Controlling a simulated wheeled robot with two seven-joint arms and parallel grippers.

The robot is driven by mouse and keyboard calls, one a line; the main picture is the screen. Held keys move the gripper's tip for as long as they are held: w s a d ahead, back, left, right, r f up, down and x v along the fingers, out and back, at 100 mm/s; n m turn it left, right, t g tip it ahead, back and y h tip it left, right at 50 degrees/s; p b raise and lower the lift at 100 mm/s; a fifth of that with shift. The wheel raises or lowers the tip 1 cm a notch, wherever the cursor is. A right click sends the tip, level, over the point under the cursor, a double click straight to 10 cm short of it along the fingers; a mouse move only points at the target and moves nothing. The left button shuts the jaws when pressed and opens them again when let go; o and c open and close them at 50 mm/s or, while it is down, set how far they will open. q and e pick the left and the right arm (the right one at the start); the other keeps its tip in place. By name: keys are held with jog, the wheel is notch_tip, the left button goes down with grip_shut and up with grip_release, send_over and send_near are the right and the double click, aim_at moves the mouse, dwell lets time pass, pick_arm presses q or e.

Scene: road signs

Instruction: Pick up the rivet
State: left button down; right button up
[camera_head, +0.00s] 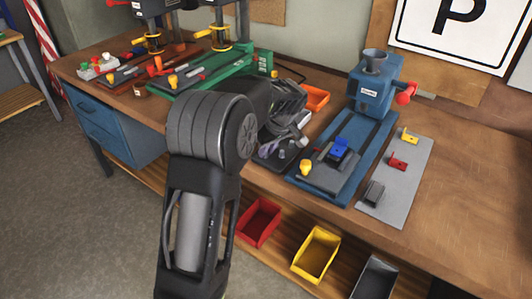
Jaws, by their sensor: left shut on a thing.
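My left arm rises from the bottom of the head view, and its wrist bends away to the right. My left gripper (287,143) points down over a small dark tray (264,155) on the workbench. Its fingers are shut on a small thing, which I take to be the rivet. That thing is mostly hidden by the fingers, and its shape is too small to make out. I cannot tell whether it touches the tray. My right gripper is not in view.
Right of the gripper stands a blue press (374,85) on a blue base. A grey plate (408,172) with small brackets lies beside it. An orange bin (315,98) stands behind. Red (259,222) and yellow (316,253) bins sit below. The bench's right end is clear.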

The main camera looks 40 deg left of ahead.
pick_arm(q)
notch_tip(320, 180, up, 10)
jog(key=b, duration=0.1)
dwell(0.4)
dwell(1.6)
